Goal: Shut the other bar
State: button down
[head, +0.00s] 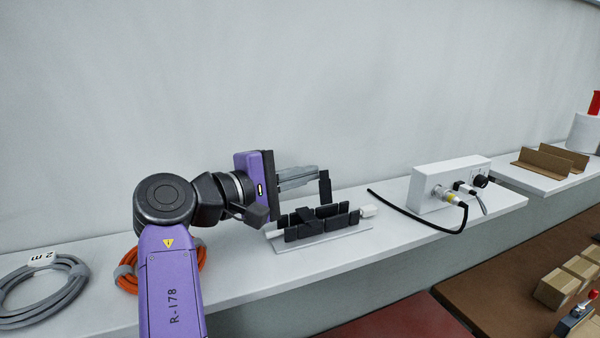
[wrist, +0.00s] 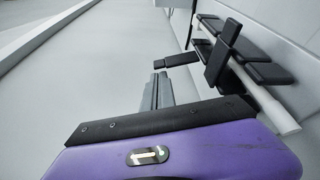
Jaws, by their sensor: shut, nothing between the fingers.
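A low holder (head: 322,244) stands on the shelf, with rows of black blocks along both long sides and a white rod or plug end (head: 368,211) sticking out at the right. A dark bar (head: 308,217) lies across the blocks near the middle; in the wrist view a dark bar (wrist: 223,54) crosses the white rod (wrist: 268,98). I cannot tell a second bar from the blocks. My gripper (head: 325,188) is shut and empty, its black tips pointing down just above the holder. In the wrist view its tips (wrist: 178,60) are left of the crossing bar, apparently apart from it.
A white box (head: 437,191) with plugs and a black cable (head: 425,226) is to the right. Grey (head: 40,300) and orange (head: 187,272) coiled cables lie to the left. The wall is close behind the shelf (head: 240,268).

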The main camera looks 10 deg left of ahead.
jog(key=shift+s+d+m+b, duration=0.3)
jog(key=shift+m+b, duration=0.25)
jog(key=shift+m, duration=0.05)
dwell(0.4)
jog(key=shift+s+d+r+m+t+h+b, duration=0.1)
jog(key=shift+s+d+m+t+h+b, duration=0.3)
jog(key=shift+m, duration=0.3)
jog(key=shift+s+d+r+b, duration=0.15)
jog(key=shift+s+d+b, duration=0.05)
jog(key=shift+s+b, duration=0.3)
jog(key=shift+s+d+m, duration=0.4)
jog(key=shift+s+m, duration=0.2)
jog(key=shift+m, duration=0.3)
jog(key=shift+s+d+f, duration=0.55)
jog(key=shift+s+f, duration=0.05)
jog(key=shift+s, duration=0.25)
jog(key=shift+s+d+f, duration=0.3)
jog(key=shift+s+f, duration=0.2)
jog(key=shift+f, duration=0.2)
jog(key=shift+s+f, duration=0.1)
